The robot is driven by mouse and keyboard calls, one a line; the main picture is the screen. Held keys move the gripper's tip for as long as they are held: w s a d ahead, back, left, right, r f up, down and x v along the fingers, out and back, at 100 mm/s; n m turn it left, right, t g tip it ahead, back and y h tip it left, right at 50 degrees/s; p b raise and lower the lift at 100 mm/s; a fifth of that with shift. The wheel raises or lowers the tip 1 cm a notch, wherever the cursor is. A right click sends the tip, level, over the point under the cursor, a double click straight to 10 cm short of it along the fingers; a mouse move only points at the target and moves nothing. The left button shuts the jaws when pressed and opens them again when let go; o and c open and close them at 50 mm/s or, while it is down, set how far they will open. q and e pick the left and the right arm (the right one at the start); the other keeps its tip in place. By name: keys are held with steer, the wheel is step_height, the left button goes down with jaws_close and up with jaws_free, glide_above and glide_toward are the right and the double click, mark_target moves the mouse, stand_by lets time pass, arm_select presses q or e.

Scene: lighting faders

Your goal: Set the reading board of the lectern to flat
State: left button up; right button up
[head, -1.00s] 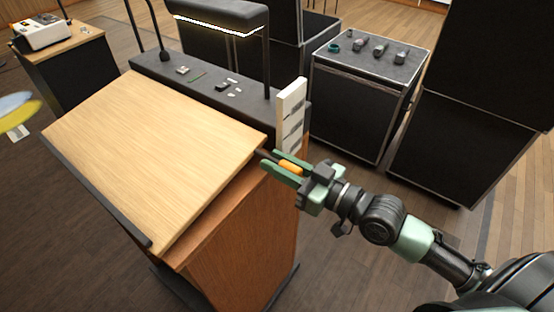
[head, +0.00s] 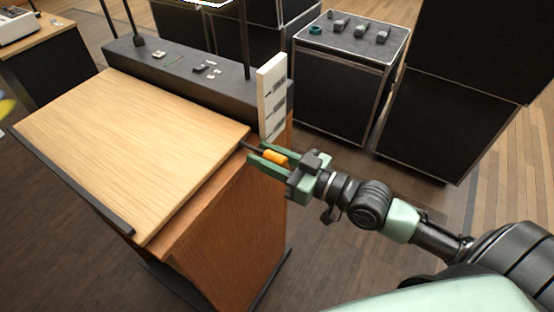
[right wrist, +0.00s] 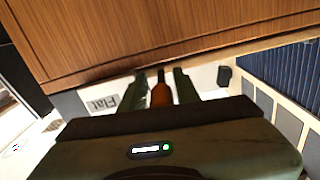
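The lectern (head: 235,225) has a brown wood body and a pale wood reading board (head: 130,135) with a dark lip along its front edge. The board looks tilted; its exact angle is hard to tell. An orange handle (head: 275,157) on a dark rod is at the lectern's right side, below the board's back right corner. My right gripper (head: 255,156) has its fingers on either side of this handle. In the right wrist view the orange handle (right wrist: 161,94) stands between the fingers with small gaps. My left gripper is out of view.
A white marked panel (head: 271,95) stands upright at the lectern's back right, close above my right gripper. A dark console shelf (head: 185,72) runs behind the board. Black cases (head: 345,85) stand behind to the right. Floor is open right of the lectern.

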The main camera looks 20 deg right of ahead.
steer(key=b+v, duration=0.1)
steer(key=v, duration=0.6)
steer(key=shift+s+d, duration=0.1)
stand_by(0.5)
